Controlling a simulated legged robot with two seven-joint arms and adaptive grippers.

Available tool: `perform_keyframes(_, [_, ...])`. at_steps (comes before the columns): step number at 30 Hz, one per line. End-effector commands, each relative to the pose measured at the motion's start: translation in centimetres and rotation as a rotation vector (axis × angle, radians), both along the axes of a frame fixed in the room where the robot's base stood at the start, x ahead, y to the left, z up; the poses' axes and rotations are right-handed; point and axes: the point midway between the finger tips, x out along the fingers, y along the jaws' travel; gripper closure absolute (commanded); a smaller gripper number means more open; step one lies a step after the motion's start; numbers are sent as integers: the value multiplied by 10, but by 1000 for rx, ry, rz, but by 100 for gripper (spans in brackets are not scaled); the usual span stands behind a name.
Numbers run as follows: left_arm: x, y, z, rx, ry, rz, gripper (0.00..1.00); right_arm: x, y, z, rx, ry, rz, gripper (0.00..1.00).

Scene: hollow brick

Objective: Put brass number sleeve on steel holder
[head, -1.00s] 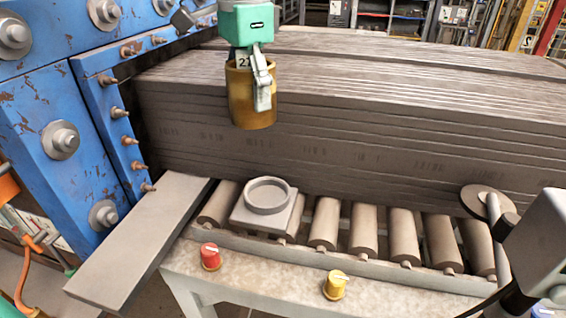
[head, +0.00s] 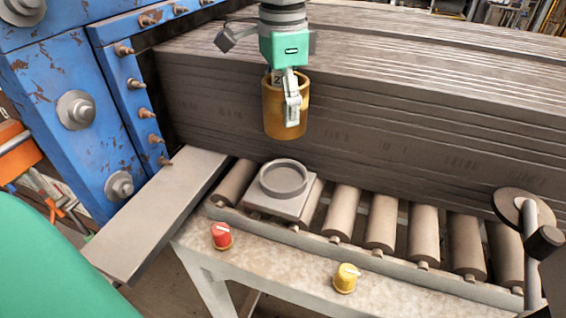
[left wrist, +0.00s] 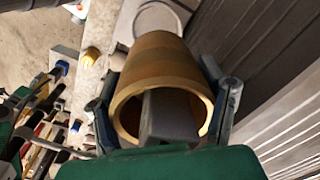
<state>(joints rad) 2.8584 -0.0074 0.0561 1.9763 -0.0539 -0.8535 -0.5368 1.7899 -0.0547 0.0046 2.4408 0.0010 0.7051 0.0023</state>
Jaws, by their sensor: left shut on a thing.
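The brass number sleeve (head: 271,108) is a hollow gold cylinder with a partly hidden number label near its top. My left gripper (head: 291,110) is shut on it and holds it upright in the air above the steel holder. The left wrist view shows the sleeve (left wrist: 165,75) between the two fingers. The steel holder (head: 283,180) is a grey square plate with a raised round ring, standing on the rollers. The sleeve's bottom is apart from the ring, which shows partly past the sleeve in the left wrist view (left wrist: 166,10). My right gripper is not in view.
A row of rollers (head: 380,222) runs along the bench, with a red knob (head: 221,236) and a yellow knob (head: 346,278) on its front. A stack of grey sheets (head: 400,130) stands close behind. A blue machine frame (head: 75,110) is at the left.

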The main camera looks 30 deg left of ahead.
Motion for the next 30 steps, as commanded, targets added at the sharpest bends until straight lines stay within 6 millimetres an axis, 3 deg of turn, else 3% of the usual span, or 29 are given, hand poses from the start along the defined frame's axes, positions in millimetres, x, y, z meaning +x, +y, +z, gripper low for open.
perform_keyframes(3, [-1,1,-32,0,6,1,85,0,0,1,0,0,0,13])
perform_keyframes(9, [0,1,-75,0,3,2,85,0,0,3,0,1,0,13])
perform_keyframes(17, [-1,1,-98,0,0,1,85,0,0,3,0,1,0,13])
perform_keyframes(24, [0,1,-131,-1,1,1,85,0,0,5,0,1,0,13])
perform_keyframes(30, [0,1,-134,-1,-2,1,85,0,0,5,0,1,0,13])
